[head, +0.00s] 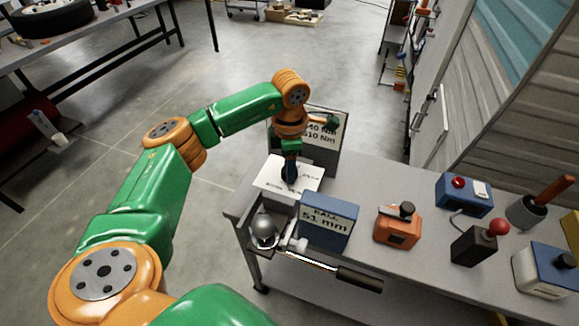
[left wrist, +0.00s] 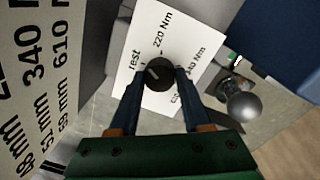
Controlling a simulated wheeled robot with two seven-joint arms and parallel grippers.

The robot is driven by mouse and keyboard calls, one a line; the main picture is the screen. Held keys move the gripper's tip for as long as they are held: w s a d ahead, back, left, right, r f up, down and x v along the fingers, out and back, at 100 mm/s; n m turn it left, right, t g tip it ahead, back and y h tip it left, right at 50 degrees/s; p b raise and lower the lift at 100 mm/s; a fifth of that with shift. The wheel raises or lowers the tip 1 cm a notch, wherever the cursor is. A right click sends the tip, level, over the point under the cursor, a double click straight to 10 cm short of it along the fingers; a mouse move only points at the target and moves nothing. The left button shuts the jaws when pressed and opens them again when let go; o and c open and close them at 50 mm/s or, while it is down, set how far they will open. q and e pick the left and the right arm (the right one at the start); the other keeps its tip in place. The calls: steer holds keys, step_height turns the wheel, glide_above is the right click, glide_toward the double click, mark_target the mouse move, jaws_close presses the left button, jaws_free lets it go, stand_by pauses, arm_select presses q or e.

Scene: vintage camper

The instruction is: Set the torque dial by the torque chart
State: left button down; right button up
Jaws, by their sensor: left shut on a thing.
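The black torque dial knob (left wrist: 158,73) sits on a white plate (left wrist: 186,48) marked "rest", "220 Nm", "340 Nm" and a partly hidden label. My left gripper (head: 289,172) reaches down over this plate (head: 272,185). In the left wrist view its two blue fingers (left wrist: 158,84) are shut on the knob from both sides. A pale mark shows on the knob; I cannot tell which label it points to. The torque chart (head: 330,140) stands behind the plate, partly hidden by my arm. In the left wrist view the chart (left wrist: 40,70) shows "340" and "610". My right gripper is out of view.
A blue block (head: 328,222) reads "BALL 51 mm". A grey ball (head: 264,230) stands beside it, near a black-handled tool (head: 358,279). An orange box (head: 397,227) and a red-knobbed black box (head: 478,242) stand to the right on the bench (head: 385,180).

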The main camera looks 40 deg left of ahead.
arm_select(q)
steer(key=m, duration=0.5)
steer(key=shift+m+b, duration=0.3)
steer(key=shift+b, duration=0.05)
steer(key=m, duration=0.5)
steer(key=shift+m+h, duration=0.3)
steer(key=m, duration=1)
steer(key=shift+a+m, duration=0.1)
steer(key=shift+m, duration=0.3)
steer(key=shift+c, duration=1.8)
jaws_free()
